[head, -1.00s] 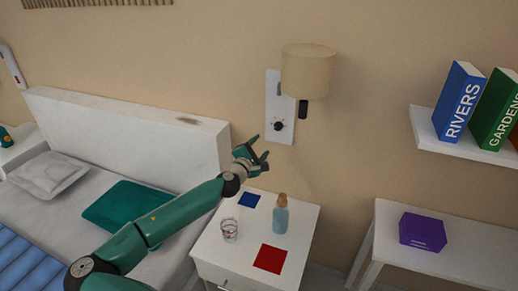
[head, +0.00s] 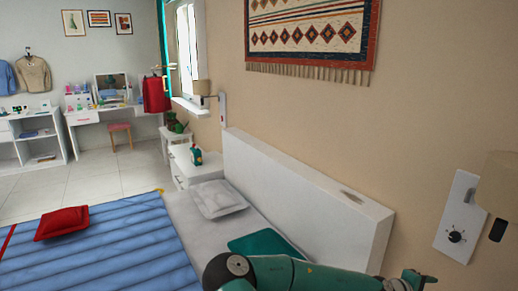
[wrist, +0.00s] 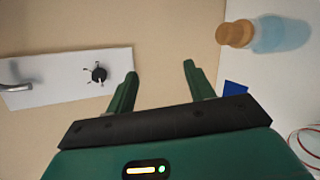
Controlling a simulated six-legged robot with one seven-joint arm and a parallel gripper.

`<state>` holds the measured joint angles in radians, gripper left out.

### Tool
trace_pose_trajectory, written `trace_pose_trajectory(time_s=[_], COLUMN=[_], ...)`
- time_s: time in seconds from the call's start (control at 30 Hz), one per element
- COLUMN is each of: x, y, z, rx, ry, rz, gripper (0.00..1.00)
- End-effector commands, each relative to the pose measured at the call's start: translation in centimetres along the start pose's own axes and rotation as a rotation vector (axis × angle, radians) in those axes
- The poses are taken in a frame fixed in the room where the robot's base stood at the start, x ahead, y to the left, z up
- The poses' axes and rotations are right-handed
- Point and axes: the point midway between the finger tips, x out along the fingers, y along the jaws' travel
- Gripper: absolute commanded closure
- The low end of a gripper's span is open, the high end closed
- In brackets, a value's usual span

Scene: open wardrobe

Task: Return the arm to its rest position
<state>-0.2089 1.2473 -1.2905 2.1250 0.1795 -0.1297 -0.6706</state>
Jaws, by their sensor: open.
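My gripper (wrist: 158,84) is open in the wrist view, with its two green fingers apart and nothing between them. In the head view my gripper (head: 421,277) shows at the bottom right edge, in front of the headboard's end and left of the wall lamp. My green arm reaches along the bottom of that view. The wrist view has a white wall plate with a black knob (wrist: 98,74) left of the fingers and a blue bottle with a cork (wrist: 236,33) at the upper right.
The white headboard (head: 300,190) stands close behind my arm. The wall plate (head: 460,215) and lamp (head: 505,185) are at the right. A blue square (wrist: 235,88) and part of a glass (wrist: 305,145) lie right of the fingers. Open floor (head: 110,180) is at the far left.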

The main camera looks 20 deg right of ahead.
Motion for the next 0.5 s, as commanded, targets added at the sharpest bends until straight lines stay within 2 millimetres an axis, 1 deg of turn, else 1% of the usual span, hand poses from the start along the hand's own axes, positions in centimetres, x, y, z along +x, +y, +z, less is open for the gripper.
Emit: trace_pose_trajectory(time_s=[0.03,0.17,0.2,0.27,0.37,0.47,0.5], x=[-0.5,-2.4,-3.2,-4.6,-7.3,-10.4,-11.7], y=[-1.5,-5.2,-6.2,-7.6,-9.4,-10.8,-11.1], z=[-0.2,-1.0,-1.4,-2.1,-3.4,-4.7,-5.3], rx=[0.053,0.164,0.195,0.238,0.304,0.360,0.379], ry=[0.007,0.022,0.027,0.038,0.061,0.087,0.099], rz=[-0.066,-0.230,-0.280,-0.353,-0.472,-0.585,-0.629], gripper=[0.47,0.47,0.47,0.47,0.47,0.47,0.47])
